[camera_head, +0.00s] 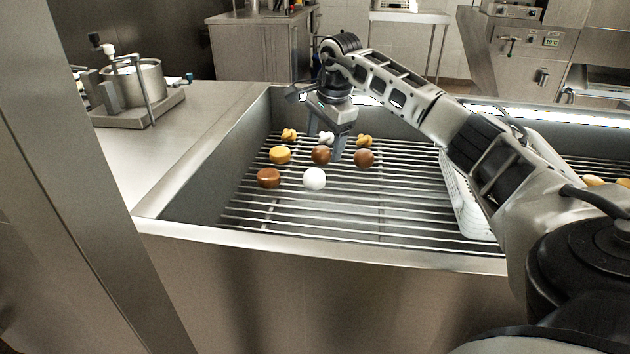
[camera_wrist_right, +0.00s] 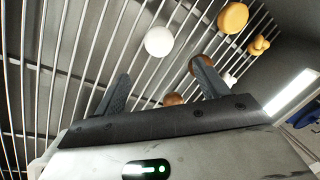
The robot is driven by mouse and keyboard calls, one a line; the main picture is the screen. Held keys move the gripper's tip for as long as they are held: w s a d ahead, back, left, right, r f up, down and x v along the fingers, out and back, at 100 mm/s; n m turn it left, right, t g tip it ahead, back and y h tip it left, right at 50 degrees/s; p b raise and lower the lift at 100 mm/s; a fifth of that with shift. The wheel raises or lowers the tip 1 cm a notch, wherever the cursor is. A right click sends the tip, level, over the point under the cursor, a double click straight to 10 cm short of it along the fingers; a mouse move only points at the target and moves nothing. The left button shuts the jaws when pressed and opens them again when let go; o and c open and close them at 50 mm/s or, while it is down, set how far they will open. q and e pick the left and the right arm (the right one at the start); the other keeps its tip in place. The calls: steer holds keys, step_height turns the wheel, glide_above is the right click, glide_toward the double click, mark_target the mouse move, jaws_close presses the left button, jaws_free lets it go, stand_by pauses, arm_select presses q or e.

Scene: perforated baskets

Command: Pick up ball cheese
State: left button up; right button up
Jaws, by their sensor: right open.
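A smooth white ball (camera_head: 314,178), the plainest ball shape here, rests on the metal bar grate; it also shows in the right wrist view (camera_wrist_right: 159,41), beyond the fingertips. A round brown piece (camera_head: 320,155) sits just behind it, close under my right gripper. My right gripper (camera_head: 325,147) is open and empty, pointing down above the group of cheeses. In the right wrist view its fingers (camera_wrist_right: 160,75) are spread apart, and one partly hides the round brown piece (camera_wrist_right: 193,64). The frames do not label which piece is the ball cheese. My left gripper is not in view.
Around them lie a brown piece (camera_head: 268,178), a yellow disc (camera_head: 280,155), another brown piece (camera_head: 363,158), two yellow knotted pieces and a white one (camera_head: 326,138). A white perforated basket (camera_head: 462,198) stands right. The sink's front rim (camera_head: 330,249) borders the grate; its front is clear.

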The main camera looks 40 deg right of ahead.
mark_target(317, 172)
steer(key=x, duration=0.5)
steer(key=shift+f, duration=0.1)
steer(key=shift+a+b+x, duration=0.15)
steer(key=shift+b+x, duration=0.1)
steer(key=shift+x, duration=1.1)
steer(key=shift+a+b+x, duration=0.15)
steer(key=shift+b+x, duration=0.1)
steer(key=shift+x, duration=1.1)
steer(key=c, duration=1.1)
